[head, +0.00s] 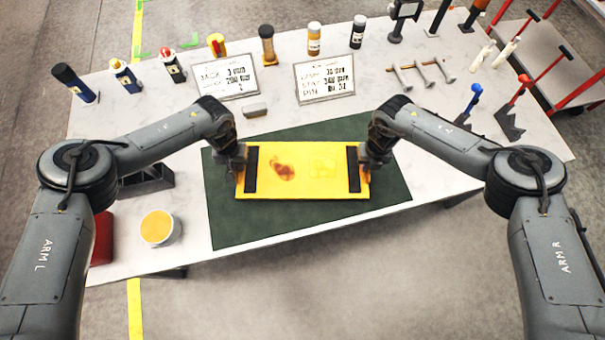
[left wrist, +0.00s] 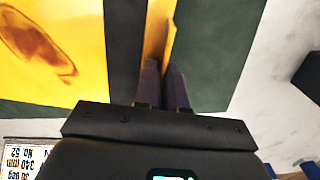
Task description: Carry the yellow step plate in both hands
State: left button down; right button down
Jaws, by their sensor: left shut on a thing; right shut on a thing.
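The yellow step plate (head: 303,185) lies level over the dark green mat (head: 225,225), with a black strip near each end and a brown stain left of its middle. My left gripper (head: 240,172) is shut on the left end of the plate. My right gripper (head: 368,168) is shut on its right end. In the left wrist view the fingers (left wrist: 163,85) close on the edge of the plate (left wrist: 60,45) beside a black strip. I cannot tell whether the plate touches the mat or is slightly above it.
Two printed signs (head: 227,76) (head: 324,77) stand behind the mat, with a small grey block (head: 255,110) nearby. Several bottles and tools line the table's back edge. A tub of yellow stuff (head: 158,228) stands front left. A red-framed cart (head: 545,60) is at right.

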pick_arm(q)
jog(key=shift+f+b, duration=0.45)
jog(key=shift+f, duration=0.15)
pick_arm(e)
jog(key=shift+d+f, duration=0.1)
jog(key=shift+f, duration=0.5)
pick_arm(q)
jog(key=c, duration=1.2)
grip_release()
jog(key=shift+r, duration=0.1)
pick_arm(e)
jog(key=c, duration=1.2)
grip_release()
jog(key=shift+r, duration=0.1)
pick_arm(q)
notch_tip(320, 180, up, 10)
jog(key=shift+r, duration=0.25)
pick_arm(e)
jog(key=shift+r, duration=0.45)
pick_arm(q)
jog(key=shift+r, duration=0.75)
pick_arm(e)
notch_tip(320, 180, up, 11)
